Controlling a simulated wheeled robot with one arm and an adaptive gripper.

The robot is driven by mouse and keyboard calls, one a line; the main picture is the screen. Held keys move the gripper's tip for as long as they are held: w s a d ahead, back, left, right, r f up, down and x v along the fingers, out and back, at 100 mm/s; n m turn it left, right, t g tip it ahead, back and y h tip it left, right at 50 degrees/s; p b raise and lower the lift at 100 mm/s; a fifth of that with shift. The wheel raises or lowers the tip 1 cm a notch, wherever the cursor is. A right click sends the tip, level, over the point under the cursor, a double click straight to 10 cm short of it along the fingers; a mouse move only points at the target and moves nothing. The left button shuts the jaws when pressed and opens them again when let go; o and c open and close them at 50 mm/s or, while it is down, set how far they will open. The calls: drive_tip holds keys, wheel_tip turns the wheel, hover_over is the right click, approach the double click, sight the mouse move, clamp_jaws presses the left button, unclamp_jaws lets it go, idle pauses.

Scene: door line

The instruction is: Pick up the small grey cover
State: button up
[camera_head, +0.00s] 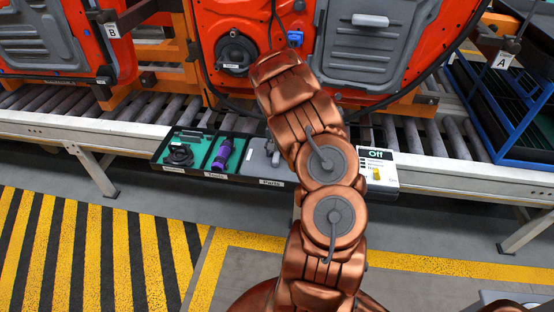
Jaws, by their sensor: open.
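A small grey part (262,155), which looks like the grey cover, lies in the right compartment of the tray (218,176), above the label "Parts". My copper arm hides the right side of that compartment and perhaps part of the cover. My arm reaches up from the bottom centre, past the tray, toward the orange door. My gripper does not show; the upper arm link hides it or it is out of sight. I see nothing held.
The tray also holds a black round part (180,154) and a purple tool (222,154). An orange door (225,20) with a grey panel (366,45) stands behind. A box marked "Off" (381,182) is right of my arm. A blue rack (500,110) stands at right.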

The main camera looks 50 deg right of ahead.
drive_tip(key=shift+f+b, duration=0.2)
drive_tip(key=shift+b, duration=0.15)
idle(0.3)
drive_tip(key=shift+a+f, duration=0.1)
clamp_jaws()
drive_tip(key=shift+s, duration=0.1)
